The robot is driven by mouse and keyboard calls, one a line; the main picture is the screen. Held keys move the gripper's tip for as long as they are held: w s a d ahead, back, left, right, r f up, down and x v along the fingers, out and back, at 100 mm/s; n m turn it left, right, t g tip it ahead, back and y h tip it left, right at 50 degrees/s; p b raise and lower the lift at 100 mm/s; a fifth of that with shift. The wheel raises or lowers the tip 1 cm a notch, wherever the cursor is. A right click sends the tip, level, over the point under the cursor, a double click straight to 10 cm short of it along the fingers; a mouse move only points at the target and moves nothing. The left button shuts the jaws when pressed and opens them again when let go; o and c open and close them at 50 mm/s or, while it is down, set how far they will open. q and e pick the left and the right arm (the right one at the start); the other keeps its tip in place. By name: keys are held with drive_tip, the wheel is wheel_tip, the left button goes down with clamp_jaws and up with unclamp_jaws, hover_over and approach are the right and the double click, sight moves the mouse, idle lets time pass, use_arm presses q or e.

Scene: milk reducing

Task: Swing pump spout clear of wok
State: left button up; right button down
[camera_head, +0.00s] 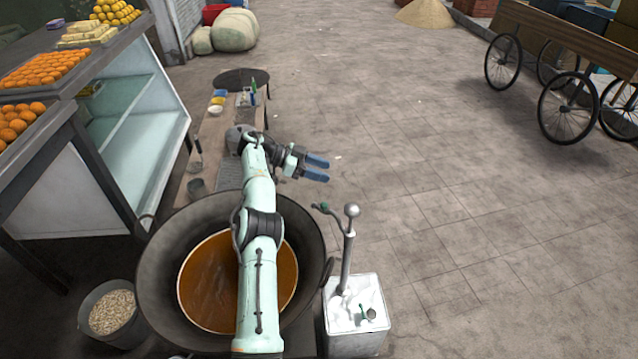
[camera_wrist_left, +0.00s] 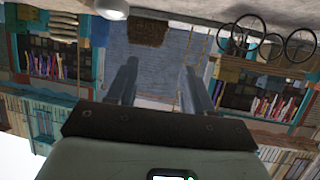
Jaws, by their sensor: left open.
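The pump (camera_head: 347,250) has a grey metal stem with a round knob on top. It rises from a white box (camera_head: 355,315) to the right of the wok. My right gripper is out of view.
A narrow bench (camera_head: 213,130) with small items stands beyond the wok. A bucket (camera_head: 112,312) of pale pieces is at lower left. A stall (camera_head: 130,130) with orange sweets stands left. Paved floor (camera_head: 450,200) is open to the right, with a cart (camera_head: 570,45) far right.

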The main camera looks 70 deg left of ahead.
use_arm(q)
wheel_tip(320, 180, up, 6)
drive_tip(key=f+p, duration=0.1)
drive_tip(key=p, duration=0.1)
hover_over(323, 208)
drive_tip(key=a, duration=0.1)
drive_tip(key=shift+s+a+r, duration=0.15)
drive_tip(key=shift+s+r, duration=0.1)
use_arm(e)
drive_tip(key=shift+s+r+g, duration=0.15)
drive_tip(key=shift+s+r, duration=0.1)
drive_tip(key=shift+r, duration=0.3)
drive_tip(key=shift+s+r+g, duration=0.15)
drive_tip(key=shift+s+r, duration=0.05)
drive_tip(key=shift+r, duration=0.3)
